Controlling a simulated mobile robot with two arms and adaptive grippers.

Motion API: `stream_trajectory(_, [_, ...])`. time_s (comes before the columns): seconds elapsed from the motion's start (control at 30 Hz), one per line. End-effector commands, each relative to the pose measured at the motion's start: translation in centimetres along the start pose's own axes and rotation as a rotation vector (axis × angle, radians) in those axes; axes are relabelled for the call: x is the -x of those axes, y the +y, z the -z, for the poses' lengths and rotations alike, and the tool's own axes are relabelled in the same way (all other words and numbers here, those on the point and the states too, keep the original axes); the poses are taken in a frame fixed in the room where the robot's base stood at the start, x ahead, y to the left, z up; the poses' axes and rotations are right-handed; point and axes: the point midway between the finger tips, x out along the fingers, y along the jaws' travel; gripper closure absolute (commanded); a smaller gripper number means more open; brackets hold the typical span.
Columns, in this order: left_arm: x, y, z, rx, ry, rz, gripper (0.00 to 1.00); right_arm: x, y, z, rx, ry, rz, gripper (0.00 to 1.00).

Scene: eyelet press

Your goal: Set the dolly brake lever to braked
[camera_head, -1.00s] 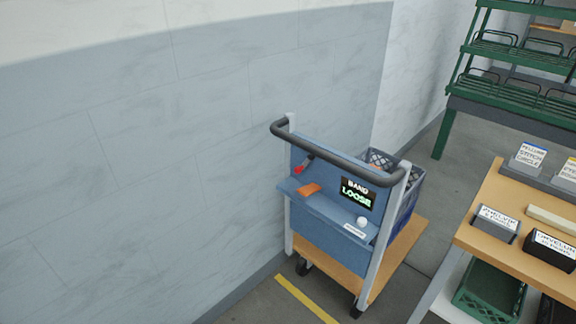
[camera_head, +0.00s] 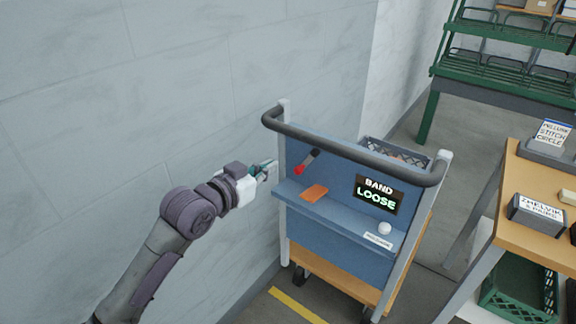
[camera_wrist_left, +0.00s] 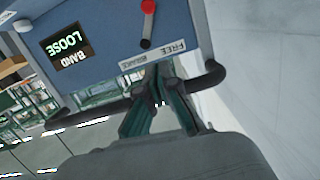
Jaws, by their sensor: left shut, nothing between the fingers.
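The dolly (camera_head: 345,235) has a blue panel with a brake lever (camera_head: 307,162) at its upper left, a dark shaft with a red tip pointing down and left. In the left wrist view the lever (camera_wrist_left: 147,24) shows its red tip at the top edge, beside a label strip (camera_wrist_left: 160,53) with FREE readable and BRAKED less clear. My left gripper (camera_head: 270,169) is shut and empty beside the dolly's left post, apart from the lever. Its fingers (camera_wrist_left: 163,80) show close together in the left wrist view, below the label strip. My right gripper is not in view.
A dark handle bar (camera_head: 350,150) spans the dolly's top. A small shelf holds an orange piece (camera_head: 314,192) and a white knob (camera_head: 384,228). A sign (camera_head: 380,194) reads BAND LOOSE. A wall (camera_head: 150,100) is close on the left; a wooden table (camera_head: 530,255) stands right.

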Motion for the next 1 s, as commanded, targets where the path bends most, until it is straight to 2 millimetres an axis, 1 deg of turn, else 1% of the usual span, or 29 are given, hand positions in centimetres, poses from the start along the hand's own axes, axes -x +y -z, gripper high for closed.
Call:
stream_trajectory(0.27, [-0.1,-0.1,-0.1,0.001,-0.001,0.002,1.0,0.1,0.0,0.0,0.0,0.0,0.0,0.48])
stream_trajectory(0.37, [-0.7,-0.1,-0.1,0.002,-0.001,0.002,1.0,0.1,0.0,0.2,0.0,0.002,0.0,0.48])
stream_trajectory(0.47, [-2.0,-0.1,-0.1,0.002,0.001,0.002,1.0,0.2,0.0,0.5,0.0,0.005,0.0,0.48])
stream_trajectory(0.7, [-6.9,-0.1,-0.1,0.003,-0.001,0.002,1.0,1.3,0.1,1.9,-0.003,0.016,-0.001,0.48])
stream_trajectory(0.87, [-9.9,-0.1,-0.1,0.003,-0.001,0.002,1.0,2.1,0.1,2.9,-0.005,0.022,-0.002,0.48])
stream_trajectory(0.9, [-10.4,-0.1,-0.4,0.003,-0.003,0.002,1.0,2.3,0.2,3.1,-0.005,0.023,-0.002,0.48])
stream_trajectory(0.93, [-10.4,-0.1,-1.4,0.003,-0.006,0.002,1.0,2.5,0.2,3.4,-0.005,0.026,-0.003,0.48])
stream_trajectory(1.0, [-10.6,-0.1,-2.3,0.002,-0.005,0.003,1.0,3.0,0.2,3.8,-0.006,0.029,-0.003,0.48])
